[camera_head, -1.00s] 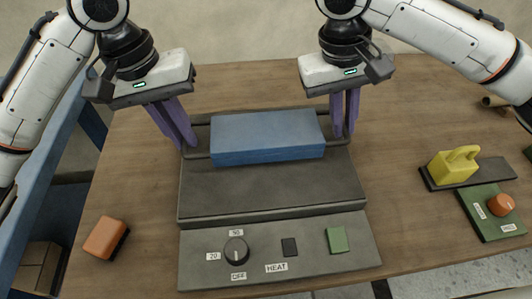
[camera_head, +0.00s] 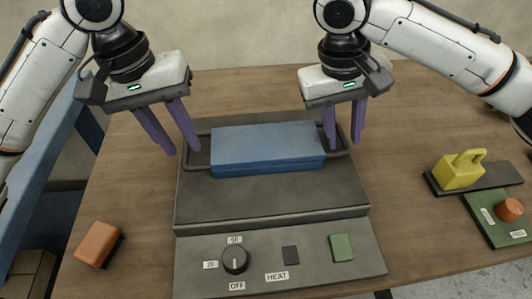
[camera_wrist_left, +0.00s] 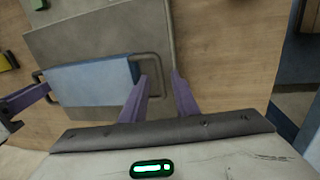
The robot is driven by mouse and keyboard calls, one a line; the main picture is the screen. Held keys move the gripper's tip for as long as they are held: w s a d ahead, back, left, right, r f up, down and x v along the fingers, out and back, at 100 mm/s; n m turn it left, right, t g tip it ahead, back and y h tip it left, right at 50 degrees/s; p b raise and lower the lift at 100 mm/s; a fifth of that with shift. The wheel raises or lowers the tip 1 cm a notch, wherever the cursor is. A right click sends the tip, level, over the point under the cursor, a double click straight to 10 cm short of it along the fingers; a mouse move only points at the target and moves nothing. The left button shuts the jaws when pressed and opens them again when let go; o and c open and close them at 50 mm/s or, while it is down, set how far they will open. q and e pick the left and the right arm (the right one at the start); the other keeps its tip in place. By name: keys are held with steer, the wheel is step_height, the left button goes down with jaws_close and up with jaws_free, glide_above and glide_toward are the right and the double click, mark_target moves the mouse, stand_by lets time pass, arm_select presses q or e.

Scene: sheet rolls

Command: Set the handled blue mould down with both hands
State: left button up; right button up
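The blue mould (camera_head: 267,150) is a long block with a dark wire handle at each end. It lies level on the dark grey plate of the heating unit (camera_head: 270,197). My left gripper (camera_head: 183,152) is open at the mould's left handle, its purple fingers apart. In the left wrist view the handle bar (camera_wrist_left: 158,75) runs between my left fingertips, with a gap to each finger. My right gripper (camera_head: 345,147) is open at the right handle; its fingertips partly hide that handle.
The unit's front panel has a black knob (camera_head: 236,259), a dark switch and a green pad (camera_head: 341,248). An orange block (camera_head: 98,243) lies left. At right are a yellow handled block (camera_head: 459,171) on a dark strip and a green board (camera_head: 490,222) with an orange knob.

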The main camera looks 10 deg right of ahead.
steer(key=shift+r, duration=0.15)
arm_select(q)
step_height(320, 180, up, 10)
steer(key=a, duration=0.1)
steer(key=shift+a, duration=0.4)
arm_select(e)
steer(key=v, duration=1.1)
steer(key=shift+a+r, duration=0.15)
steer(key=shift+r, duration=0.2)
arm_select(q)
steer(key=shift+r, duration=0.1)
steer(key=shift+s, duration=0.1)
arm_select(e)
steer(key=shift+s, duration=0.15)
